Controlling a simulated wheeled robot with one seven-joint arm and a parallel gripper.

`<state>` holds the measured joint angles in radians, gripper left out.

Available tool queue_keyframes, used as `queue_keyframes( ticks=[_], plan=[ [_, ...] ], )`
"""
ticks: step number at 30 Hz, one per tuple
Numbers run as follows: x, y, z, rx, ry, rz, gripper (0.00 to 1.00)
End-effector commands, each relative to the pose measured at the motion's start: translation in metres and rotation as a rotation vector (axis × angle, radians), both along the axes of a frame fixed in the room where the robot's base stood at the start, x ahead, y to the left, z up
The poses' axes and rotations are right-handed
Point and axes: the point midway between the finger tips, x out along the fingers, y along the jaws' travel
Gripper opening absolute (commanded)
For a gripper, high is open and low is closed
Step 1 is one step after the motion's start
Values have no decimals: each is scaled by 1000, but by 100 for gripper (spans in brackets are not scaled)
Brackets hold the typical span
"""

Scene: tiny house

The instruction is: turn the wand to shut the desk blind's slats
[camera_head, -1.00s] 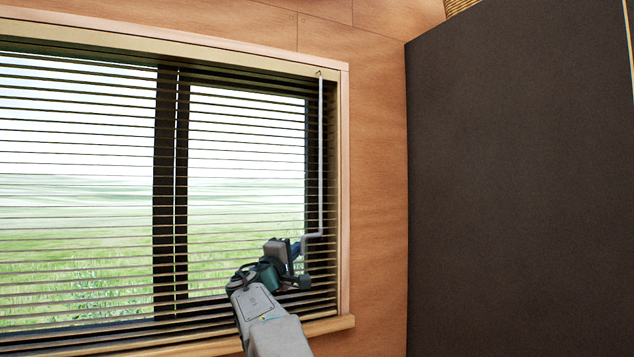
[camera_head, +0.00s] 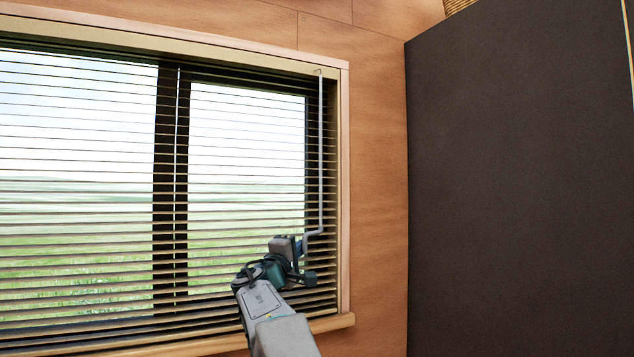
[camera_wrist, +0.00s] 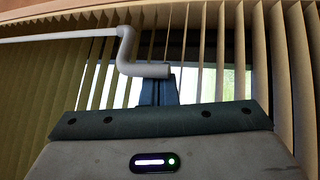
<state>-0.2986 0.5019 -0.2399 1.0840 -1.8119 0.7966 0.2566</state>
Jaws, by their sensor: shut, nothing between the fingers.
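The blind (camera_head: 80,228) covers the window, and its slats are tilted part way, with the outside showing between them. The pale wand (camera_head: 320,140) hangs down the blind's right side and ends in a cranked handle. In the wrist view the crank handle (camera_wrist: 128,55) bends to a short end piece (camera_wrist: 150,70), which lies at the tips of my gripper (camera_wrist: 160,92). My gripper's fingers are together beside this end piece; I cannot tell whether they touch it. In the head view my gripper (camera_head: 302,246) is at the wand's lower end, its fingers partly hidden.
A wooden frame (camera_head: 344,190) and sill (camera_head: 335,322) border the window. A bare wood wall (camera_head: 378,180) lies to the right, then a large dark panel (camera_head: 520,190). The space in front of the wall looks clear.

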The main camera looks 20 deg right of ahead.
Motion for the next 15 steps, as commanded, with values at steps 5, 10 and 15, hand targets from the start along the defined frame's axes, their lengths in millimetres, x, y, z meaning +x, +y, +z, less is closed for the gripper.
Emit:
queue_keyframes(
  ticks=[5, 10, 15],
  plan=[
    [-3, -4, -1, 0, 0, -1, 0],
    [-6, -7, -1, -1, -1, 0, 0],
    [-9, -11, -1, -1, -1, 0, 0]
  ],
)
